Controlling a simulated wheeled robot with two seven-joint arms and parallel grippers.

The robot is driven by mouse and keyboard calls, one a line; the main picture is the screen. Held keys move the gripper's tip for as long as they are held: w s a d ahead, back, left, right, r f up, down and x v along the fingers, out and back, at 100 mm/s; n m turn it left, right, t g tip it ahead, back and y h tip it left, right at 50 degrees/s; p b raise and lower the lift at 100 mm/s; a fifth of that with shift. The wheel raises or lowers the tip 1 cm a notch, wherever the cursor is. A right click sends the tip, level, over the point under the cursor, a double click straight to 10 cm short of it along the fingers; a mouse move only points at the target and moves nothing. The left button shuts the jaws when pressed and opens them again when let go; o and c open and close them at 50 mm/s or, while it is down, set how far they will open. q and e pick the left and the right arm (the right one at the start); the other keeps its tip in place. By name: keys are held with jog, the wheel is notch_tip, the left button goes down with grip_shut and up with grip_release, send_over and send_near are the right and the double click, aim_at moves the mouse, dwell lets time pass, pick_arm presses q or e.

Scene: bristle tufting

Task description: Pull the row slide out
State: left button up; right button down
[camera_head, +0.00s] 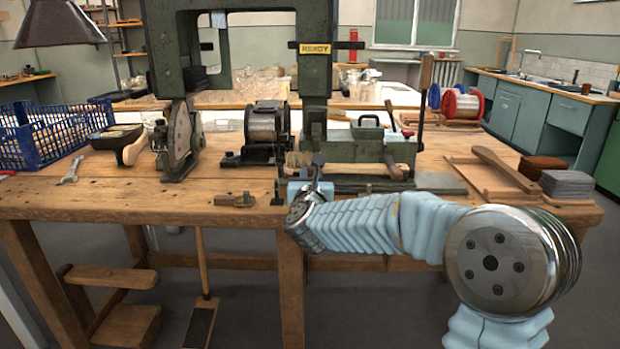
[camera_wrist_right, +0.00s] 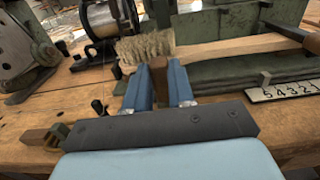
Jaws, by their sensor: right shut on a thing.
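My right gripper (camera_head: 308,182) is at the front of the green tufting machine (camera_head: 370,150), by the bench's front edge. In the right wrist view, its two blue fingers (camera_wrist_right: 158,88) are shut on a brown wooden knob (camera_wrist_right: 158,70), apparently the row slide's handle. The slide's body is mostly hidden behind the gripper, so I cannot tell how far out it stands. A white number plate (camera_wrist_right: 285,91) marked 5 4 3 2 1 lies to the right. A pale-bristled brush (camera_wrist_right: 148,47) with a wooden handle (camera_wrist_right: 235,47) lies just behind the knob. My left gripper is not in view.
A small wood-and-metal catch (camera_head: 235,200) sits on the bench edge to the left. A wire spool (camera_head: 265,123) stands behind. A blue crate (camera_head: 45,135) and wrench (camera_head: 71,170) are at far left. A wooden tray (camera_head: 487,172) is at right. The air before the bench is free.

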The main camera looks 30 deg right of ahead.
aim_at(337, 180)
jog(key=s+d+b, duration=0.2)
jog(key=d+b, duration=0.1)
jog(key=s+d+f+b, duration=0.1)
jog(key=d+b, duration=0.1)
jog(key=shift+s, duration=0.1)
jog(key=s+d+b, duration=0.2)
jog(key=d, duration=0.1)
jog(key=d+b, duration=0.1)
jog(key=shift+s+d+r, duration=0.3)
jog(key=shift+s, duration=0.1)
jog(key=shift+s+d+r, duration=0.15)
jog(key=shift+d, duration=0.2)
jog(key=c, duration=1)
grip_release()
jog(key=shift+s+d, duration=0.1)
jog(key=shift+o, duration=0.2)
